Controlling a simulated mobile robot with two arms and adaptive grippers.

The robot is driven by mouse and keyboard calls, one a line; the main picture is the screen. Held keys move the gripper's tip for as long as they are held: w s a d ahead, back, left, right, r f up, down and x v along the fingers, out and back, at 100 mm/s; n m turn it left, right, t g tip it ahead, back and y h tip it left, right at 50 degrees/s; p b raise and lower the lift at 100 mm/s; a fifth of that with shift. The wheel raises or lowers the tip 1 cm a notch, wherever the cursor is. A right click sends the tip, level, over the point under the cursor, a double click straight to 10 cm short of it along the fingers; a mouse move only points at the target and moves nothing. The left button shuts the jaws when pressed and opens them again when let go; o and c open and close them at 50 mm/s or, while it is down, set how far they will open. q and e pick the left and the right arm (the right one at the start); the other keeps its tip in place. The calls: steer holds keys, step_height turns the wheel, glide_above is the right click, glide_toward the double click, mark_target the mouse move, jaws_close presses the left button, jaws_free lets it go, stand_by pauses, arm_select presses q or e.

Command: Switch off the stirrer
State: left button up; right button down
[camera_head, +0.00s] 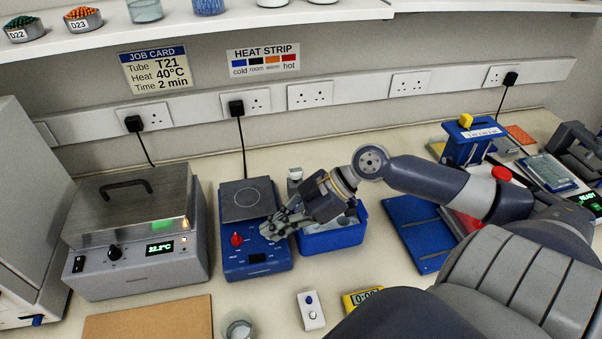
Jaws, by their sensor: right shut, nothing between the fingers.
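The stirrer (230,262) is a blue unit with a dark plate bearing a circle on top. It stands right of the grey heated bath. Its red knob (236,239) is on the left of its front. A small window on its front looks dark. My right gripper (266,231) reaches in from the right and is shut and empty. Its fingertips are over the right side of the stirrer's front, right of the red knob and apart from it. The gripper hides part of the stirrer's right edge; whether it touches the stirrer I cannot tell. My left gripper is not in view.
The lidded grey bath (128,275) shows 32.2°C on the left. A blue bin (332,240) stands just right of the stirrer, under my right arm. In front lie a brown board (150,322), a white button box (311,310) and a yellow timer (361,297).

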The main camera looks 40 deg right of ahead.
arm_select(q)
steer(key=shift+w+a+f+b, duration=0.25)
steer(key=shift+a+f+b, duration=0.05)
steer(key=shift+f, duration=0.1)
arm_select(e)
steer(key=v, duration=0.6)
steer(key=shift+r, duration=0.15)
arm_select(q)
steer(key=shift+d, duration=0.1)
arm_select(e)
steer(key=shift+w+a, duration=0.1)
